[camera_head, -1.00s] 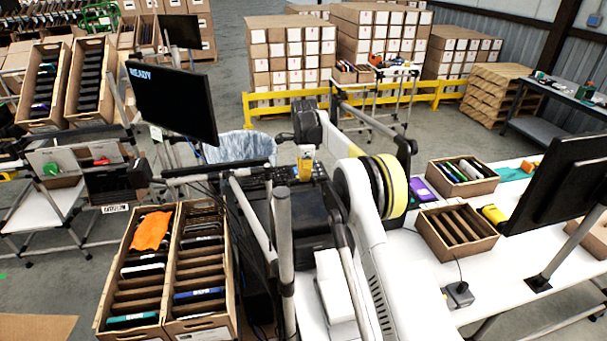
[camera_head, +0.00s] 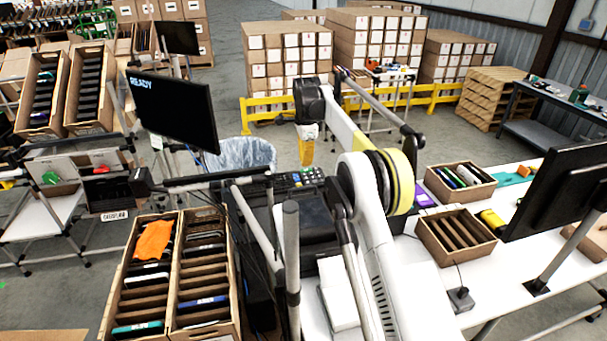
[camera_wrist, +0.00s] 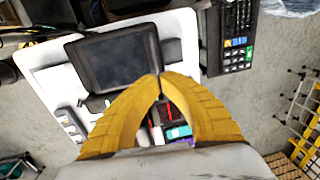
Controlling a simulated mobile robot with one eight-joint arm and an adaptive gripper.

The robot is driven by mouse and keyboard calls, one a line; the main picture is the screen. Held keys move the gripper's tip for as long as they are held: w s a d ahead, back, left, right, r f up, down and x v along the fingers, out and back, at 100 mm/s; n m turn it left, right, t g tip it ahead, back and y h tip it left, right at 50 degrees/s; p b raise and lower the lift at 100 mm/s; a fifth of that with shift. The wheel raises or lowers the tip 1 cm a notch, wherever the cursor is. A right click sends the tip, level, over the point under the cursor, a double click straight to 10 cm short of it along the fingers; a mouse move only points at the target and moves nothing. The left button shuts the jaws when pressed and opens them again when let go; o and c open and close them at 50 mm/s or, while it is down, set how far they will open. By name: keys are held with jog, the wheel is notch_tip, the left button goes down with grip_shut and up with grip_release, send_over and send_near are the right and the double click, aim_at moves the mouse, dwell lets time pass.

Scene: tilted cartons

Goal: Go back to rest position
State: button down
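My gripper (camera_head: 307,158) hangs from my raised white arm, above the workstation in the head view. In the wrist view its two yellow fingers (camera_wrist: 160,76) meet at the tips. Nothing shows between the tips, so it looks shut and empty. Below it are a dark screen (camera_wrist: 118,60) on a white table and a black keypad (camera_wrist: 235,35) with coloured keys.
Two tilted cartons (camera_head: 123,300) with slots stand at the front left; an orange cloth (camera_head: 154,240) lies in one. A monitor (camera_head: 172,108) reads READY. Small bins (camera_head: 455,238) and another monitor (camera_head: 560,190) stand on the right table (camera_head: 500,290).

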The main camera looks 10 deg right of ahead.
jog(key=s+a+r+n+t+b, duration=0.15)
jog(key=s+r+n+b, duration=0.35)
jog(key=s+r, duration=0.5)
jog(key=s+n+t+b, duration=0.2)
jog(key=s+n+b, duration=0.3)
jog(key=s, duration=0.9)
jog(key=s+f+n+t+b, duration=0.1)
jog(key=s+f+n+b, duration=0.2)
jog(key=s+f, duration=0.6)
jog(key=s+a+f+n+t+b, duration=0.1)
jog(key=s+f+n+b, duration=0.2)
jog(key=s+f, duration=0.6)
jog(key=s+n, duration=0.2)
jog(key=s, duration=0.4)
jog(key=shift+s+a+f+b, duration=0.15)
jog(key=shift+a+f+b, duration=0.1)
jog(key=shift+b, duration=0.15)
